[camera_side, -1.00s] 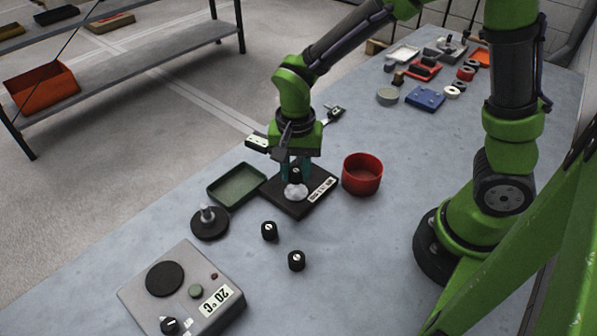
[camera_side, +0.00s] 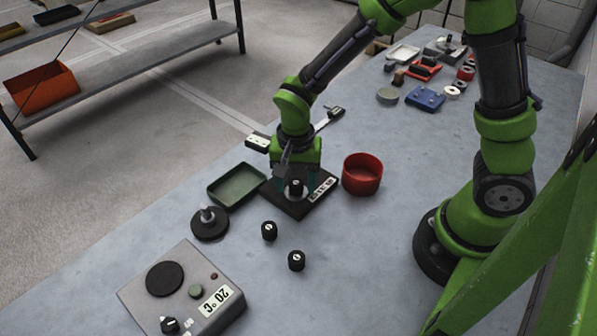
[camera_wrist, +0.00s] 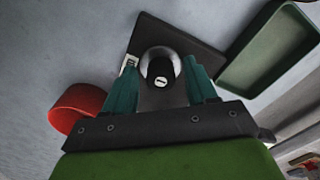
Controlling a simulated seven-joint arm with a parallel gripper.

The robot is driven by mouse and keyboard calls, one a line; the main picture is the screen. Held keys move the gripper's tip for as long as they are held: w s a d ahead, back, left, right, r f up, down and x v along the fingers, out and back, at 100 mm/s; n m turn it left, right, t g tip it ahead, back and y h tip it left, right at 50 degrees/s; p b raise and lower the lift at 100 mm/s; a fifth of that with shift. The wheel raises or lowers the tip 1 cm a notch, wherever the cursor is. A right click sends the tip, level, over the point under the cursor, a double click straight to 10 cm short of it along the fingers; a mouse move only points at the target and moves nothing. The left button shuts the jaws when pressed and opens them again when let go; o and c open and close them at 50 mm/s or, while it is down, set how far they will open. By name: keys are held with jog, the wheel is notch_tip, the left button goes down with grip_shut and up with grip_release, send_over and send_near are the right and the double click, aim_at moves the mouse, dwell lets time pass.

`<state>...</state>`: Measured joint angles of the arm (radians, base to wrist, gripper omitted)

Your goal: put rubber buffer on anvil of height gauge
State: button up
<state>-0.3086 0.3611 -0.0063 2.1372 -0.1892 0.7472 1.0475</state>
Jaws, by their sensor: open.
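The height gauge's dark base (camera_side: 313,201) stands mid-table with a white label. Its pale round anvil (camera_wrist: 153,57) is partly hidden. A black rubber buffer (camera_side: 296,187) with a white slotted top sits upright on the anvil; it also shows in the wrist view (camera_wrist: 161,84). My gripper (camera_side: 297,179) is low over the gauge, its teal fingers open on either side of this buffer. In the wrist view my gripper (camera_wrist: 163,90) shows gaps between fingers and buffer. Two similar buffers stand on the table, one nearer the gauge (camera_side: 269,231) and one further forward (camera_side: 296,261).
A red round bowl (camera_side: 362,175) is close right of the gauge. A green tray (camera_side: 236,185) and a black disc with a metal post (camera_side: 210,224) are left. A grey control box (camera_side: 182,293) stands at front left. Several parts lie at the back right.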

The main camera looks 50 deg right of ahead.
notch_tip(320, 180, up, 11)
notch_tip(320, 180, up, 6)
jog(key=n+t+y, duration=0.1)
jog(key=n+t, duration=0.1)
send_over(296, 183)
jog(key=s+d, duration=0.3)
jog(key=s+d+r+n+t+y, duration=0.1)
jog(key=s+d+r+n+t, duration=0.3)
jog(key=s+t, duration=0.1)
jog(key=shift+s+n, duration=0.4)
jog(key=shift+s, duration=0.2)
